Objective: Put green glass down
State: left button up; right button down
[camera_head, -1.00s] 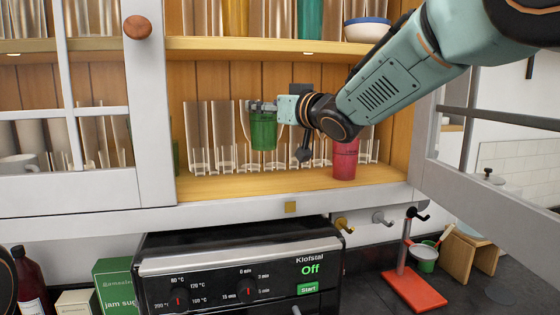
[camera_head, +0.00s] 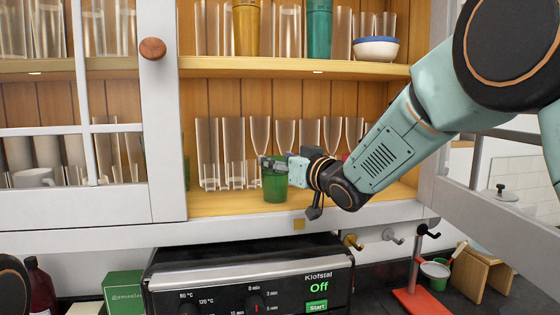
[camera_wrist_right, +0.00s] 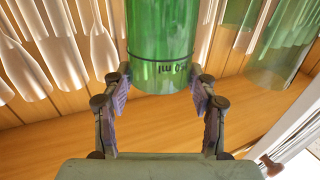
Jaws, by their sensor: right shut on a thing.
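The green glass (camera_head: 275,186) is upright at the front of the cabinet's lower shelf (camera_head: 225,203). Its base is at or just above the shelf board; I cannot tell whether it touches. My right gripper (camera_head: 275,164) is shut on the glass near its upper part. In the right wrist view the green glass (camera_wrist_right: 160,45) stands between the two fingers of the right gripper (camera_wrist_right: 160,95), with printed marks on its side. A second green glass (camera_wrist_right: 285,40) shows at the right there. My left gripper is not in view.
Rows of clear glasses (camera_head: 235,150) stand behind the green glass. The upper shelf (camera_head: 225,66) holds a yellow glass (camera_head: 246,28), a teal glass (camera_head: 319,30) and a blue-white bowl (camera_head: 376,49). The glazed door (camera_head: 163,120) is at left. An oven (camera_head: 250,285) sits below. Bare shelf lies left of the glass.

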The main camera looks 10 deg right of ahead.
jog(key=shift+c, duration=2)
grip_release()
jog(key=shift+a, duration=0.1)
jog(key=shift+r, duration=0.1)
